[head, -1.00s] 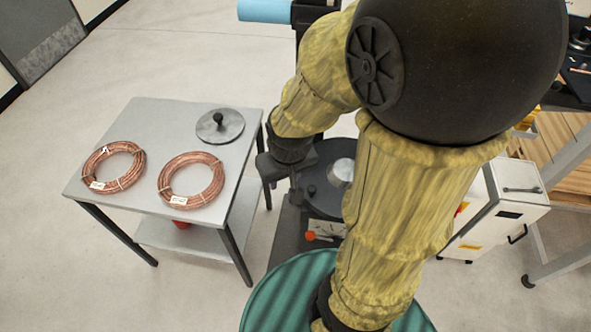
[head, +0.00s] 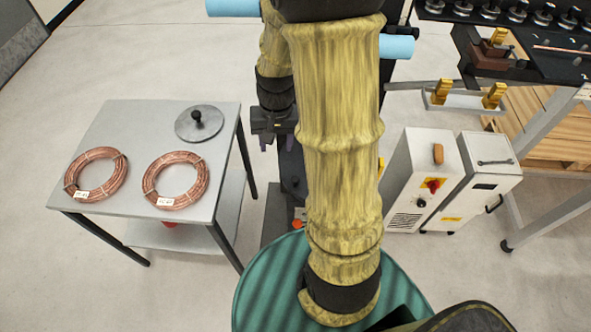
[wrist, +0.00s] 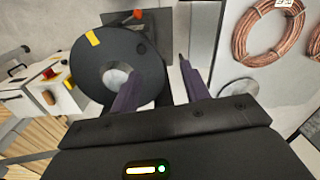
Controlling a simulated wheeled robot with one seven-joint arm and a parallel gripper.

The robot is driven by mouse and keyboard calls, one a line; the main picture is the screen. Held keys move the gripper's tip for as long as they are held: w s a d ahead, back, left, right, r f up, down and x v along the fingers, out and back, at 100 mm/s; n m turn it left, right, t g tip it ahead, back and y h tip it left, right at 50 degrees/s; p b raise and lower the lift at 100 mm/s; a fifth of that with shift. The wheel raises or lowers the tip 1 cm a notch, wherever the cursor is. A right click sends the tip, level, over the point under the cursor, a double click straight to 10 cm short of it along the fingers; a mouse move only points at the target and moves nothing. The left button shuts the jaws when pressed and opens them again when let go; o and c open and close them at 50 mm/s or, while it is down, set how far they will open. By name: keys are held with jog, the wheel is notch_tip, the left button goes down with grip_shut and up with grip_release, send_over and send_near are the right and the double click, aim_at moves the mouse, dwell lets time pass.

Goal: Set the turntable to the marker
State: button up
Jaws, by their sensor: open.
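The turntable is a dark round disc (wrist: 92,75) with a silver hub (wrist: 117,73) at its middle, left of centre in the wrist view. A yellow patch (wrist: 93,39) lies on the disc near its rim, and a small dark knob (wrist: 140,47) sits near another part of the rim. A red-orange pointed piece (wrist: 133,17) lies just outside the rim; it also shows in the head view (head: 297,223). My arm hides most of the turntable in the head view. My gripper (wrist: 158,68) is open and empty; its left finger overlaps the disc's edge in view. It also shows in the head view (head: 276,143).
A grey table (head: 118,125) at left holds two copper coils (head: 97,176) (head: 176,181) and a round lid (head: 199,122). White cabinets (head: 415,180) stand right of my arm, before a wooden pallet (head: 545,140). Floor is clear behind the table.

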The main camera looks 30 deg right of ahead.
aim_at(295, 179)
jog(key=w+d+f+m+g+y+p, duration=0.1)
jog(key=d+f+m+p, duration=0.1)
jog(key=d+m, duration=0.2)
jog(key=w+d+f+m+g+y+p, duration=0.1)
jog(key=w+d+f+m+y+p, duration=0.1)
jog(key=d, duration=0.6)
jog(key=shift+w+f+m+y, duration=0.25)
jog(key=shift+w+m+y, duration=0.05)
jog(key=shift+m, duration=0.6)
jog(key=p+x, duration=0.4)
jog(key=x, duration=1.3)
jog(key=shift+s+f+p, duration=0.15)
jog(key=shift+f+p, duration=0.05)
jog(key=shift+p, duration=0.15)
grip_shut()
